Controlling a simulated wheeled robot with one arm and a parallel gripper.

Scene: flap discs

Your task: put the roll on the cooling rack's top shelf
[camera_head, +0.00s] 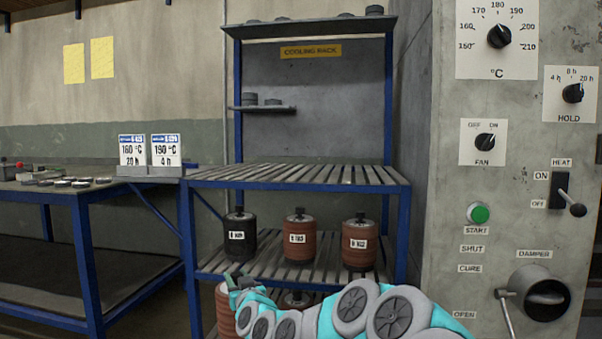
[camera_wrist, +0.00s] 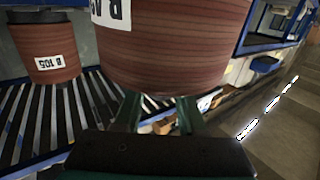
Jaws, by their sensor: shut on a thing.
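The roll (camera_wrist: 175,50) is reddish-brown, with a white label that looks upside down in the wrist view. My gripper (camera_wrist: 157,108) is shut on it, with a finger on either side of its near end. In the head view my gripper (camera_head: 235,284) is low at the rack's front left, and the roll (camera_head: 224,312) shows partly beside it, cut by the frame edge. The blue-framed cooling rack (camera_head: 395,230) stands ahead. Its highest slatted shelf (camera_head: 300,176) is bare, and above and beyond the held roll.
Below that shelf, a black roll (camera_head: 240,240) and two reddish-brown rolls (camera_head: 300,240) (camera_head: 360,245) stand on slats. Another roll (camera_head: 297,300) shows lower; a roll labelled B 105 (camera_wrist: 47,45) is left in the wrist view. The oven panel (camera_head: 510,200) is right, a bench (camera_head: 75,192) left.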

